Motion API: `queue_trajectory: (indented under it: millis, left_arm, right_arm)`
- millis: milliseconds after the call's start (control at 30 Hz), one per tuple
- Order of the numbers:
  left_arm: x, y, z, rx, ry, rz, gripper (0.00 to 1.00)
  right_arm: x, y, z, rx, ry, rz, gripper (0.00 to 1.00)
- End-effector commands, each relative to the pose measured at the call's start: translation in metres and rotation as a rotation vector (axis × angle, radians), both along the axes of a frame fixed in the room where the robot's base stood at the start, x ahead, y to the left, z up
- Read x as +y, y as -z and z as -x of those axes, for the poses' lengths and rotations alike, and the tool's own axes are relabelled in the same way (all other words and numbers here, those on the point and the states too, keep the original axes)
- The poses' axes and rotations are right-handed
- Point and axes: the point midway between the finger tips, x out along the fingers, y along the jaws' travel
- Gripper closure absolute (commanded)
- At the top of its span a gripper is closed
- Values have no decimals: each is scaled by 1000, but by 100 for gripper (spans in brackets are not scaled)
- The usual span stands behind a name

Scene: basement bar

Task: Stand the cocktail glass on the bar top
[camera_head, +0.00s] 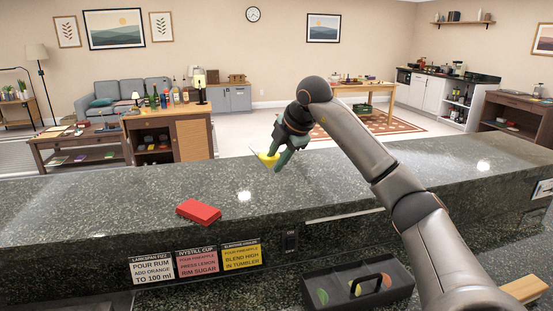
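The cocktail glass (266,160) shows as a small clear cone with yellow in it, just left of my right gripper's fingers. It looks tilted, with its wide side toward the left. My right gripper (281,160) appears shut on it, over the far part of the dark speckled bar top (340,182). The fingers hide the glass's stem and foot. I cannot tell whether the glass touches the stone. My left gripper is not in view.
A red block (198,211) lies on the bar top at the left. Recipe cards (197,263) line the bar's near face. A dark caddy (345,299) with a handle and coloured pieces sits below, at the front. The bar top between block and glass is clear.

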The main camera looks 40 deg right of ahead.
Motion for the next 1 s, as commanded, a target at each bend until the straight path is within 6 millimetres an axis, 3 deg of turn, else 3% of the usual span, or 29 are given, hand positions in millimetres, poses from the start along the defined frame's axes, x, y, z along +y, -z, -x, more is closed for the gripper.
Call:
queue_trajectory:
  millis: [167, 600, 1000]
  left_arm:
    - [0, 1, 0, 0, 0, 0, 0]
    - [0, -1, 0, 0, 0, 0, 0]
    - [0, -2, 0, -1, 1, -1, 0]
  right_arm:
    - [1, -19, 10, -5, -1, 0, 65]
    - [6, -91, 58, -4, 0, 0, 65]
    - [7, -101, 66, 0, 0, 0, 65]
